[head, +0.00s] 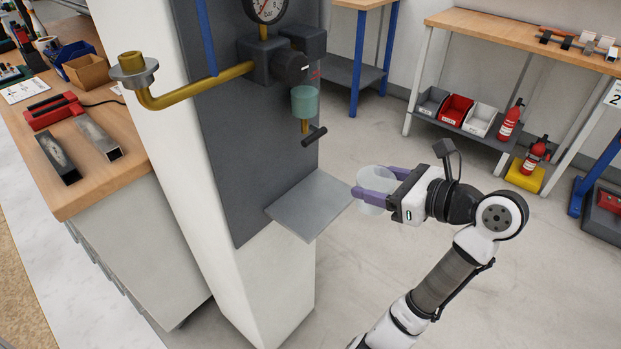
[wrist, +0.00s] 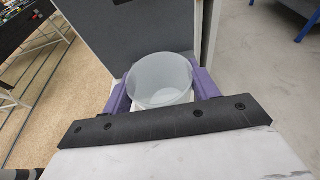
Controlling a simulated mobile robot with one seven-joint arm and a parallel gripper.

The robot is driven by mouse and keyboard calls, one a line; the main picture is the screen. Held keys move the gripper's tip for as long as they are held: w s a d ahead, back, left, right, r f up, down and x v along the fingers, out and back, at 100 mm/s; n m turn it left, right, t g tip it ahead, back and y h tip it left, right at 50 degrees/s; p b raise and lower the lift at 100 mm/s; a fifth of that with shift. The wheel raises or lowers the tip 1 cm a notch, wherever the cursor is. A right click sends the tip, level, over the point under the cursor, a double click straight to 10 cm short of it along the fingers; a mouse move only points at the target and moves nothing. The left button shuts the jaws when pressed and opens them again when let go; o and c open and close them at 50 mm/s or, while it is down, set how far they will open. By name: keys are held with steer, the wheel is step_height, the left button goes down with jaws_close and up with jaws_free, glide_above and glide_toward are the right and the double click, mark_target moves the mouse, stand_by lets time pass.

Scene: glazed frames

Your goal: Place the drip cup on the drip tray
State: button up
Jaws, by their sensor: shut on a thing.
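The drip cup (head: 374,204) is a translucent, open-topped cup. It is held between the purple fingers of my gripper (head: 375,190), which is shut on it. In the wrist view the cup (wrist: 160,80) appears upright between the two fingers (wrist: 160,90). The drip tray (head: 308,205) is a flat grey plate that juts out from the dark panel on the white column. In the head view, the cup is just to the right of the tray's right edge. The exact height gap between cup and tray is hard to tell.
Above the tray, a filter unit with a greenish bowl (head: 305,102) and a small black-handled valve (head: 314,136) hang from the panel (head: 230,150). A brass pipe (head: 195,90) runs left. A wooden workbench (head: 75,140) stands left. Open floor lies right of the tray.

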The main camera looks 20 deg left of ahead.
steer(key=w+a, duration=0.1)
steer(key=a, duration=0.4)
steer(key=w+a, duration=0.2)
steer(key=a, duration=0.3)
steer(key=w+a+p, duration=0.1)
steer(key=w+a, duration=0.1)
steer(key=a, duration=0.3)
steer(key=shift+w, duration=0.15)
step_height(320, 180, down, 2)
steer(key=shift+f, duration=0.2)
step_height(320, 180, down, 4)
steer(key=shift+f+p, duration=0.1)
steer(key=shift+p, duration=0.25)
steer(key=shift+w+a+f, duration=0.1)
steer(key=shift+f, duration=0.1)
steer(key=shift+f, duration=0.15)
steer(key=o, duration=1)
steer(key=shift+o, duration=0.2)
steer(key=v, duration=1.2)
steer(key=shift+r+b, duration=0.25)
steer(key=shift+b, duration=0.1)
